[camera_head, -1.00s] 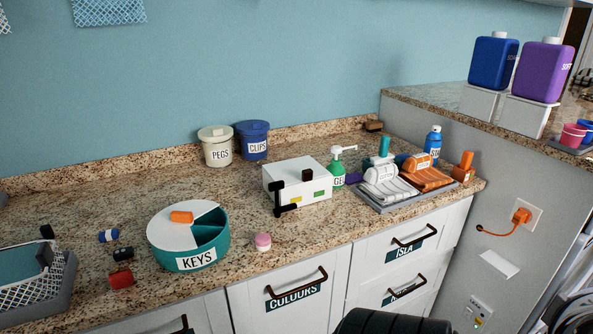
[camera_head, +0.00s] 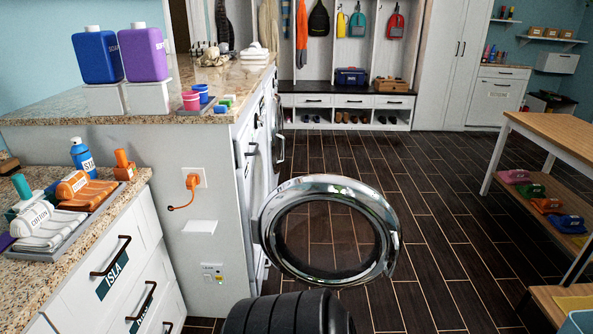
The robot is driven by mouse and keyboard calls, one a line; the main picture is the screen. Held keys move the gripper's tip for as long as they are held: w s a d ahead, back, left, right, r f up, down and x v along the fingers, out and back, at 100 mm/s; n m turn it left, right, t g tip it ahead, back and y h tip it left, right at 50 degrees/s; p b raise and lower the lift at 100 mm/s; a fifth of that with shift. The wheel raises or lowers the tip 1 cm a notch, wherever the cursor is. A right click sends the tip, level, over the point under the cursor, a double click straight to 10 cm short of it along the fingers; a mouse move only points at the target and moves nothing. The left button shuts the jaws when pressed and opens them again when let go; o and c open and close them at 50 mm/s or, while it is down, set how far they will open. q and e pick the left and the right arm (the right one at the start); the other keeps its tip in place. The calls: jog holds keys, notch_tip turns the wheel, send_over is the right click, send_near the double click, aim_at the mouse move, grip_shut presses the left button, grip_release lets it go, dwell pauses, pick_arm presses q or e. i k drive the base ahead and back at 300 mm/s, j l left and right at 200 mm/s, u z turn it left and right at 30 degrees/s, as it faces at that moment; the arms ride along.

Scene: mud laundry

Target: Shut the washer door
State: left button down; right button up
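The washer door (camera_head: 382,213), a round chrome ring with a clear glass middle, stands wide open in the middle of the head view. It sticks out to the right from the front of the white machines under the raised counter. The washer's own opening is hidden behind the cabinet's end panel.
A raised granite counter (camera_head: 60,107) holds blue (camera_head: 97,57) and purple (camera_head: 144,53) bottles. Its end panel has an orange plug (camera_head: 191,181). A wooden table (camera_head: 560,135) with a lower shelf stands at right. Dark floor (camera_head: 440,235) is clear between door and table.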

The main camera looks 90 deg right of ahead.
aim_at(384, 222)
jog(key=k+z, duration=0.15)
jog(key=z, duration=2.75)
